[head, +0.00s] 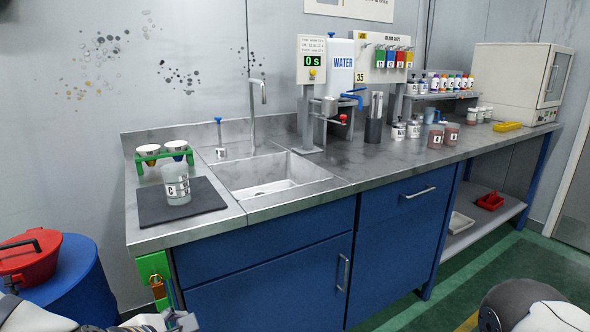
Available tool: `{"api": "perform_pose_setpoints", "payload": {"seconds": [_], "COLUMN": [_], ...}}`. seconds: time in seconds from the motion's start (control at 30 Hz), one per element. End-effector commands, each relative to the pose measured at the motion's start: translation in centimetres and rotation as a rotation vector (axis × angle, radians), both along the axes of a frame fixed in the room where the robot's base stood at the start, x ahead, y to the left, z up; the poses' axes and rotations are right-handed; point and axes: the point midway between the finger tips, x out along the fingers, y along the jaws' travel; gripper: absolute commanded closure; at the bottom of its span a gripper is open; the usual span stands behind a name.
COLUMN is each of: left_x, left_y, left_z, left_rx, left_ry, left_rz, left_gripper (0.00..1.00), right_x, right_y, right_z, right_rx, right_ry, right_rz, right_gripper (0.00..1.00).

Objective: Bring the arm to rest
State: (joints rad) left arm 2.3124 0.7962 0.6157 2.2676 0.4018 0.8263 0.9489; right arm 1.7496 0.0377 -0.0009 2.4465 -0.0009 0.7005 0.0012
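My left arm comes in along the bottom left edge, below the front of the counter. The part of my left gripper (178,321) that shows is cut off by the lower edge of the picture, so I cannot see if its fingers are open or shut. It is apart from the counter and everything on it. A rounded part of my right arm shows in the bottom right corner. My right gripper is out of the picture.
A cup marked C (176,184) stands on a dark mat (212,195) left of the sink (265,178). A green rack (160,155) is behind it. A red container (30,262) sits on a blue drum (78,287). A green holder (150,268) hangs at the counter's left corner.

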Motion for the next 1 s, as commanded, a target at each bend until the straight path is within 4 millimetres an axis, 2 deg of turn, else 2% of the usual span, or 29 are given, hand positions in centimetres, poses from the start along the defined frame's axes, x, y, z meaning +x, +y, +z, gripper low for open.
{"api": "perform_pose_setpoints", "payload": {"seconds": [0.03,0.07,0.1,0.17,0.2,0.23,0.3,0.4,0.5,0.63,1.0], "left_x": [-3.4,-5.6,-8.7,-13.8,-17.3,-20.0,-26.0,-32.8,-36.9,-38.7,-38.7], "left_y": [-1.1,-1.6,-2.0,-2.2,-1.9,-1.6,-0.5,1.5,3.2,4.0,4.0], "left_z": [-3.2,-5.1,-7.6,-10.8,-12.5,-13.6,-15.3,-16.1,-16.1,-16.0,-16.0], "left_rx": [0.112,0.18,0.266,0.38,0.446,0.489,0.564,0.614,0.623,0.618,0.618], "left_ry": [0.064,0.1,0.149,0.22,0.263,0.293,0.352,0.403,0.422,0.424,0.424], "left_rz": [-0.161,-0.269,-0.418,-0.658,-0.826,-0.955,-1.249,-1.615,-1.86,-1.98,-1.98], "left_gripper": [0.33,0.33,0.33,0.33,0.33,0.33,0.33,0.33,0.33,0.33,0.33], "right_x": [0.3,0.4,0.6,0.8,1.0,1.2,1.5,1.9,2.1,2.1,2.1], "right_y": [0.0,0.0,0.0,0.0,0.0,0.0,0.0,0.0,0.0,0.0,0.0], "right_z": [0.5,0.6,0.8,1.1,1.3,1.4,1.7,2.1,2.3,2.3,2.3], "right_rx": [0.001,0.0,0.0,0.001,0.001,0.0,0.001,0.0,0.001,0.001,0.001], "right_ry": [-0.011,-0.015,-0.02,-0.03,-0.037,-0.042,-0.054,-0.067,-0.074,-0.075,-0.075], "right_rz": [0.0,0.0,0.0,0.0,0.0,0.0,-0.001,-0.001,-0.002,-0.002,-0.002], "right_gripper": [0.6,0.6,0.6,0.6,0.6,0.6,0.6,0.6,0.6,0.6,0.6]}}
